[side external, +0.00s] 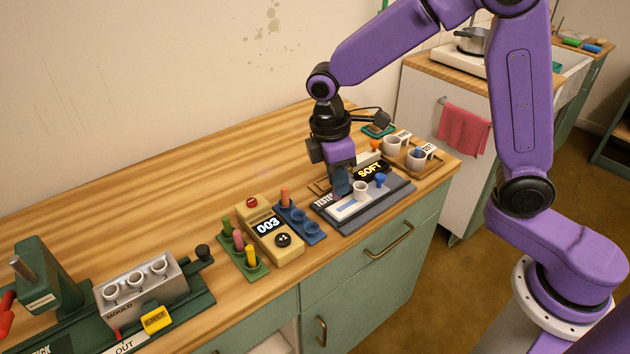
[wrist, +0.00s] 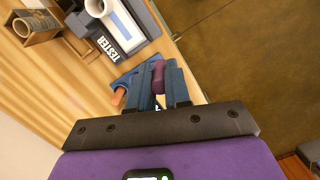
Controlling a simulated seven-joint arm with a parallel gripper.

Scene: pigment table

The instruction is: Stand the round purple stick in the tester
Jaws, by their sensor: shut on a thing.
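My gripper (side external: 341,190) is above the left part of the tester in the side view, pointing down. In the wrist view its fingers (wrist: 172,85) are shut on the round purple stick (wrist: 158,76). The stick is mostly hidden by the fingers in the side view. The tester (side external: 348,224) is a grey block with a pale panel, a white cup (side external: 360,188), a blue knob (side external: 381,180) and a display (side external: 370,170) reading SOFT. In the wrist view the tester (wrist: 140,38) and its cup (wrist: 97,7) are at the upper left, apart from the stick.
A blue rack (side external: 313,238) with an orange stick (side external: 285,197) stands left of the tester. Further left are a counter box (side external: 267,225) reading 003, a green rack (side external: 257,271) with several sticks, and a mould (side external: 145,285). Cups (side external: 392,147) stand behind the tester. The table's back left is clear.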

